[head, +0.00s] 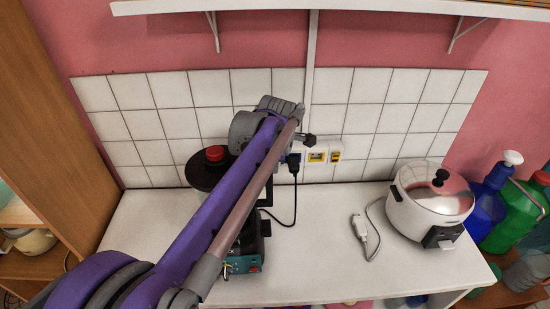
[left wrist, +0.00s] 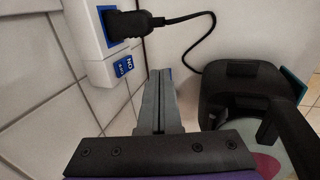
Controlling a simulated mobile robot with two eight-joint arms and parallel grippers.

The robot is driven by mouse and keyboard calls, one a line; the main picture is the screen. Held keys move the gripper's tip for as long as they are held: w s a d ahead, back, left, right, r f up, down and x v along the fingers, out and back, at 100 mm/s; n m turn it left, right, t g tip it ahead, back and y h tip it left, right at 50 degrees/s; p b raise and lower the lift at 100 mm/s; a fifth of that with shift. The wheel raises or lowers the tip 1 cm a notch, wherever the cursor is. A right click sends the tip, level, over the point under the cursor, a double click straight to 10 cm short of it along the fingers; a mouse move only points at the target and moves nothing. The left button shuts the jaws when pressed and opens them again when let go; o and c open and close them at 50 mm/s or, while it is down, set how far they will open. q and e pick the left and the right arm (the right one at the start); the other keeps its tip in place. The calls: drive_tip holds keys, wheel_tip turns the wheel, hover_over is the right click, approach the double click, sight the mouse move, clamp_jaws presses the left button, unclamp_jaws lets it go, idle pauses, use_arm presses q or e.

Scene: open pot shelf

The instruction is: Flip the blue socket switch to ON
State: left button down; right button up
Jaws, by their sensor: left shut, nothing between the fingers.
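The blue socket switch (left wrist: 122,67) shows in the left wrist view on the white socket strip (left wrist: 92,40), beside a blue socket holding a black plug (left wrist: 124,23). A label reading ON shows upside down on the switch. My left gripper (left wrist: 161,76) has its grey fingers shut and empty, to the right of the switch in that view; I cannot tell the gap in depth. In the head view my purple left arm (head: 225,205) reaches to the wall beside the strip, and its fingers are hard to make out. The black plug (head: 294,161) partly hides the blue socket there. My right gripper is not in view.
Yellow sockets (head: 317,157) continue the strip to the right. A black cable (head: 294,207) runs down to the counter. A black appliance (left wrist: 245,90) stands near the gripper. A white cooker (head: 430,208) stands at the right; the counter middle is mostly clear.

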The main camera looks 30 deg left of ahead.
use_arm(q)
drive_tip(key=w+a+f, duration=0.2)
drive_tip(key=w+f, duration=0.1)
drive_tip(key=w, duration=0.1)
drive_tip(key=shift+w+a+f+p, duration=0.2)
drive_tip(key=shift+a+f+p, duration=0.1)
drive_tip(key=shift+a+f, duration=0.1)
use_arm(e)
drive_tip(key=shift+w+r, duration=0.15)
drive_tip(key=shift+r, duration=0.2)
use_arm(q)
drive_tip(key=shift+w+a+f, duration=0.1)
drive_tip(key=shift+w+a, duration=0.05)
drive_tip(key=shift+w, duration=0.05)
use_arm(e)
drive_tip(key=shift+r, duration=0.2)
use_arm(q)
drive_tip(key=shift+r+p, duration=0.45)
drive_tip(key=shift+r, duration=0.45)
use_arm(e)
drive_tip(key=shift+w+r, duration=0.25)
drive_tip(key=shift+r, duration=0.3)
use_arm(q)
drive_tip(key=shift+s, duration=0.15)
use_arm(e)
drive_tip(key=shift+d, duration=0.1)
